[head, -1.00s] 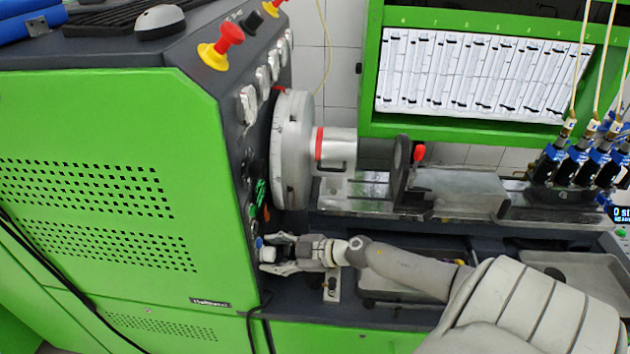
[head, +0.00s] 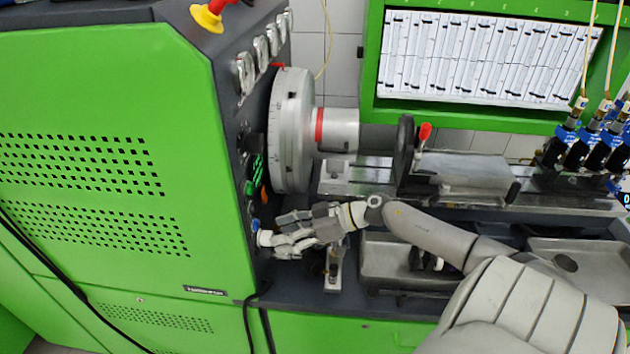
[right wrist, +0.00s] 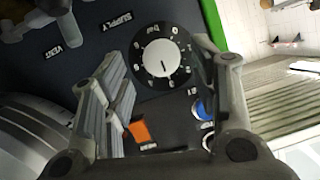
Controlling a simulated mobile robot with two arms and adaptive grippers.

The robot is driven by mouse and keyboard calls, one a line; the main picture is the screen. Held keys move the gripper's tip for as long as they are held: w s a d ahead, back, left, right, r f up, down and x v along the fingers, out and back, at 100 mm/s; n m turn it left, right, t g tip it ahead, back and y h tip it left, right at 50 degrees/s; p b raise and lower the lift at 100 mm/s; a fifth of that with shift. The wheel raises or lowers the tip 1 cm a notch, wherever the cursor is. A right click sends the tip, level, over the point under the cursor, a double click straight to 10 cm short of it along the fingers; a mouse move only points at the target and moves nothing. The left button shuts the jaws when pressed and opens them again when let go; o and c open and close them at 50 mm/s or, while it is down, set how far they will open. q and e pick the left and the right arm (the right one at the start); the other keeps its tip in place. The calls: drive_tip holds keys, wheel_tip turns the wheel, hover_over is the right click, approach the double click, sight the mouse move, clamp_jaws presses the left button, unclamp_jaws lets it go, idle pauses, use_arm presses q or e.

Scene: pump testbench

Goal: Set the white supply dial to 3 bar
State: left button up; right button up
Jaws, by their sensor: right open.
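The white supply dial (right wrist: 161,58) shows in the right wrist view, a white round face in a black numbered ring. A short dark pointer mark on it points roughly downward in the picture, and SUPPLY is printed beside it. My right gripper (right wrist: 170,64) is open, with its fingers on either side of the dial; I cannot tell whether they touch it. In the head view the right gripper (head: 283,236) is close to the side panel, at the small white dial (head: 264,238), partly hidden by the fingers. My left gripper is not in view.
The large grey flywheel disc (head: 292,130) is just above the gripper. A metal tray (head: 400,268) lies under my right arm.

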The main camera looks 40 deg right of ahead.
drive_tip(key=v, duration=0.7)
drive_tip(key=shift+s+b, duration=0.2)
drive_tip(key=shift+b, duration=0.15)
drive_tip(key=shift+d+r, duration=0.1)
